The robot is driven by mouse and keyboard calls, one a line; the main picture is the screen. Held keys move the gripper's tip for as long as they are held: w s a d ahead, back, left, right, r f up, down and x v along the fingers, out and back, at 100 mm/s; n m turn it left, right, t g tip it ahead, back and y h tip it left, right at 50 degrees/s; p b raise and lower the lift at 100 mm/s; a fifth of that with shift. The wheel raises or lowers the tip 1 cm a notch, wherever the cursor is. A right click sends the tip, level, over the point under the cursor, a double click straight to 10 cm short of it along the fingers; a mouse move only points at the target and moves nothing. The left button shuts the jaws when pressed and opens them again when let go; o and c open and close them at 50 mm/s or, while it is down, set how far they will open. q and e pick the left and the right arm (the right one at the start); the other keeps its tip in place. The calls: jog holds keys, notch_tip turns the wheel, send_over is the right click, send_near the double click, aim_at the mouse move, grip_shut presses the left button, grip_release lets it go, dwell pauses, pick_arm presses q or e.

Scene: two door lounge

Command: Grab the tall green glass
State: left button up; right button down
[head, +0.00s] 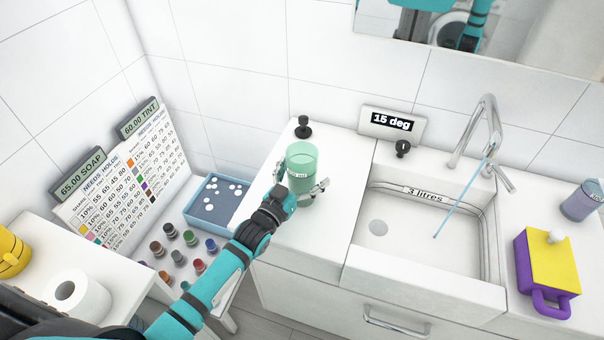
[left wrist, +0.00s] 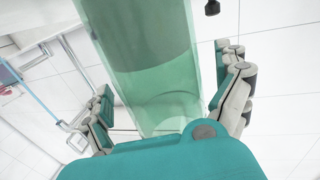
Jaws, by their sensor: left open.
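The tall green glass (head: 302,162) is translucent and stands upright on the white counter, left of the sink. A small label shows on its front. My left gripper (head: 300,187) is at the glass, with its fingers spread on either side of it. In the left wrist view the glass (left wrist: 150,65) rises between the two open fingers, and a gap shows beside each finger. The glass's lower part is partly hidden by my gripper in the head view. My right gripper is not in view.
A black knob (head: 303,127) stands behind the glass. The sink (head: 420,250) and faucet (head: 487,110), with a thin blue stream, are to the right. A blue tray (head: 214,225) and several small coloured pots (head: 190,238) are left. A purple-yellow jug (head: 552,262) stands far right.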

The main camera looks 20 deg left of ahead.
pick_arm(q)
jog(key=shift+c, duration=0.3)
jog(key=c, duration=1.5)
jog(key=shift+r, duration=0.15)
